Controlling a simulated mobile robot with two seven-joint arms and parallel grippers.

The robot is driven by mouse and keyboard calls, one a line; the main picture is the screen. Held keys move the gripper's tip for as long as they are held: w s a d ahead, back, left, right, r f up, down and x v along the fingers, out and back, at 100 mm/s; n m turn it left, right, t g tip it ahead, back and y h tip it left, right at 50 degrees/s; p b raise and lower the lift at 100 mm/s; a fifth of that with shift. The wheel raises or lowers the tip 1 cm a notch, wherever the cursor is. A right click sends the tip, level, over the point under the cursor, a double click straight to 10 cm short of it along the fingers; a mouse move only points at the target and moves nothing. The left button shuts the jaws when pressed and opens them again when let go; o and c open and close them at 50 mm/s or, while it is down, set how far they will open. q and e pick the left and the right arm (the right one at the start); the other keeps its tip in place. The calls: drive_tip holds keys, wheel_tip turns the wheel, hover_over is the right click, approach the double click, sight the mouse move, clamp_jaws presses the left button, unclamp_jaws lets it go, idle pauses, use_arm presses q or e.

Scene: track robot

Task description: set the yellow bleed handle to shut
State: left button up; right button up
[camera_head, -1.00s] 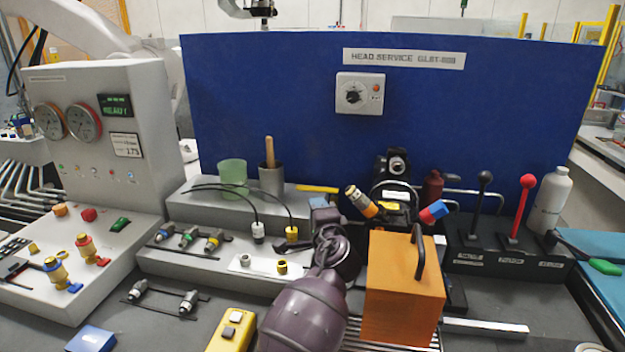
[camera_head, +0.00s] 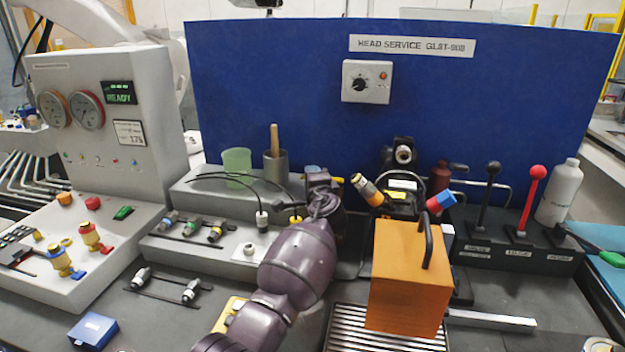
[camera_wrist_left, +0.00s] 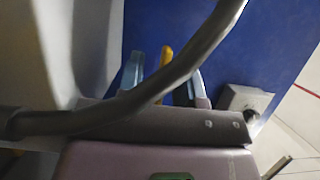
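The yellow bleed handle (camera_wrist_left: 167,54) shows in the left wrist view as a short yellow piece, partly hidden behind a dark curved hose. My left gripper (camera_wrist_left: 166,76) has its two pale blue fingers apart, one on each side of the handle, with gaps between them and it. In the head view my left gripper (camera_head: 318,182) is at the back ledge in front of the blue panel and hides most or all of the handle. I cannot tell the handle's setting. My right gripper is not in view.
An orange box (camera_head: 408,278) with a black grip stands right of my left arm. A green cup (camera_head: 237,163) and a grey pot (camera_head: 276,168) with a wooden stick stand left of the gripper. Black and red levers (camera_head: 530,196) are at the right. The blue panel (camera_head: 270,80) closes the back.

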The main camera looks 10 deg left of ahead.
use_arm(q)
clamp_jaws()
idle(0.4)
